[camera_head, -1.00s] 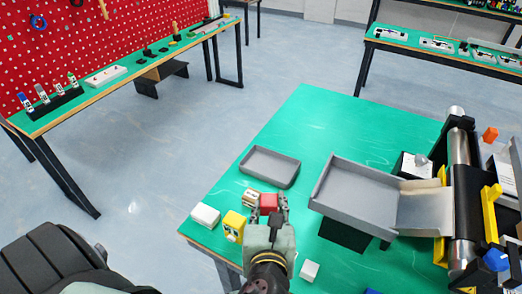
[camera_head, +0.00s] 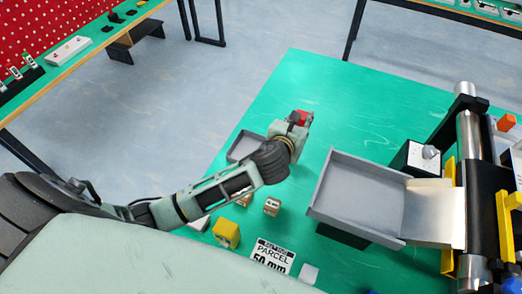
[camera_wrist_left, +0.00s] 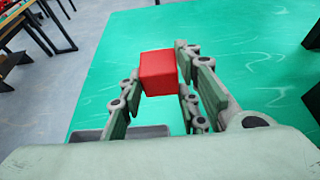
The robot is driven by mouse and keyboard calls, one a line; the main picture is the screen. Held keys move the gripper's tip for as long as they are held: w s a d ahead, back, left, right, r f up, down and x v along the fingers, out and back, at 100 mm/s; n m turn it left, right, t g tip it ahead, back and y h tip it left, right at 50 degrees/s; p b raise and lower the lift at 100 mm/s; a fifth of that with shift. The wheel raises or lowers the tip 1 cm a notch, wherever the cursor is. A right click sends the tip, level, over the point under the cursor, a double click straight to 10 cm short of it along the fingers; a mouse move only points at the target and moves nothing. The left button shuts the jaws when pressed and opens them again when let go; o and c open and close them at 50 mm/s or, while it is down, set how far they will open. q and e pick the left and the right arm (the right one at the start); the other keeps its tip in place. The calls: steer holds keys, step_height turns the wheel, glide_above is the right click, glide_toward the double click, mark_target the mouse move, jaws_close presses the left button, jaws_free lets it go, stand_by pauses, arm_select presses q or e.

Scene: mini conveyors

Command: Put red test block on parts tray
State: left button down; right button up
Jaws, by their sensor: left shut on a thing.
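The red test block (camera_head: 306,117) is held between the fingers of my left gripper (camera_head: 299,122), above the far side of the green table. In the left wrist view the red block (camera_wrist_left: 158,73) sits between the fingertips of my left gripper (camera_wrist_left: 161,75), and the table top shows behind it. The small grey parts tray (camera_head: 237,147) lies on the table, left of the gripper in the head view and partly hidden by my left arm. A strip of the tray (camera_wrist_left: 150,131) shows low in the wrist view. My right gripper is not in view.
A larger grey tray (camera_head: 318,208) stands raised at the conveyor's (camera_head: 468,170) end, to the right. A yellow block (camera_head: 226,234), a small brown-and-white block (camera_head: 272,206), a parcel label (camera_head: 272,256) and a white cube (camera_head: 309,274) are near the front. The table's far part is clear.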

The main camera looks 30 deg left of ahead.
arm_select(q)
steer(key=s+a+f, duration=0.1)
steer(key=a+f, duration=0.1)
steer(key=a, duration=0.1)
steer(key=s+a+f, duration=0.2)
steer(key=a, duration=0.1)
steer(key=s+a+f+p, duration=0.1)
steer(key=s+a+f, duration=0.1)
steer(key=a, duration=0.1)
steer(key=shift+f, duration=0.15)
steer(key=shift+a+f, duration=0.15)
steer(key=shift+a, duration=0.05)
step_height(320, 180, down, 4)
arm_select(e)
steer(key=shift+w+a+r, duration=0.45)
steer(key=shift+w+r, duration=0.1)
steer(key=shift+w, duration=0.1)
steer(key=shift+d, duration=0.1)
arm_select(q)
steer(key=shift+f, duration=0.15)
steer(key=shift+f+b, duration=0.5)
steer(key=c, duration=1.7)
jaws_free()
steer(key=shift+s, duration=0.1)
steer(key=o, duration=0.4)
steer(key=shift+f, duration=0.2)
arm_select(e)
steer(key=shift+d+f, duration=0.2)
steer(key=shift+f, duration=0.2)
